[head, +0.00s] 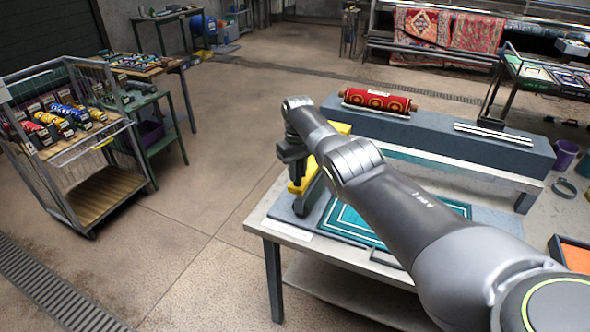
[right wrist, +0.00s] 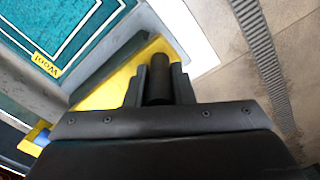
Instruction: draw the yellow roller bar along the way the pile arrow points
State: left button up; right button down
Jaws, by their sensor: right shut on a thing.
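The yellow roller bar (head: 308,172) is at the left end of the grey table, partly hidden behind my right arm. In the right wrist view the yellow bar (right wrist: 104,92) runs diagonally beside the teal rug. My right gripper (head: 291,160) is shut on the bar's dark upright grip (right wrist: 158,86), which sits between the fingers (right wrist: 160,80). The teal rug (head: 345,222) with white border lines lies flat on the table, partly covered by my arm. A yellow tag reading "Wool" (right wrist: 46,64) lies on it. I cannot make out a pile arrow. My left gripper is not in view.
A wire cart (head: 95,195) of colourful rolls is at left. An orange-filled tray (head: 575,256) is at right. The floor between cart and table is clear.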

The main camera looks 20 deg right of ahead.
jog(key=shift+w+r, duration=0.25)
jog(key=c, duration=1.5)
grip_release()
jog(key=shift+a, duration=0.1)
jog(key=shift+c, duration=0.2)
jog(key=shift+o, duration=1.4)
jog(key=shift+w+a+f, duration=0.1)
jog(key=shift+f, duration=0.05)
jog(key=shift+r, duration=0.3)
notch_tip(320, 180, up, 17)
jog(key=b, duration=0.3)
